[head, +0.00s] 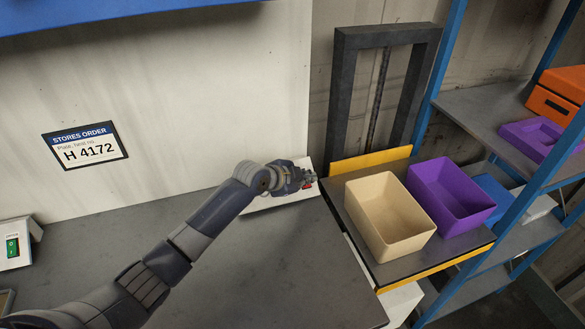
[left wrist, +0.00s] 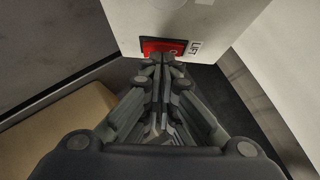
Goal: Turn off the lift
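In the head view the white box (head: 262,203) stands at the back of the grey counter, mostly behind my arm, with a bit of red at the fingertips. My left gripper (head: 311,178) is shut and empty. In the left wrist view its fingertips (left wrist: 163,61) overlap the rocker's near edge. I cannot tell whether they touch it. The lift platform (head: 362,240) holds a beige bin (head: 388,215) and a purple bin (head: 450,197). My right gripper is out of view.
A dark lift frame (head: 341,95) stands behind the platform. A blue-posted shelf (head: 480,108) with an orange case (head: 556,97) and purple tray (head: 540,138) is at the right. A green switch (head: 12,247) sits on another box at the far left. The counter (head: 285,270) is mostly bare.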

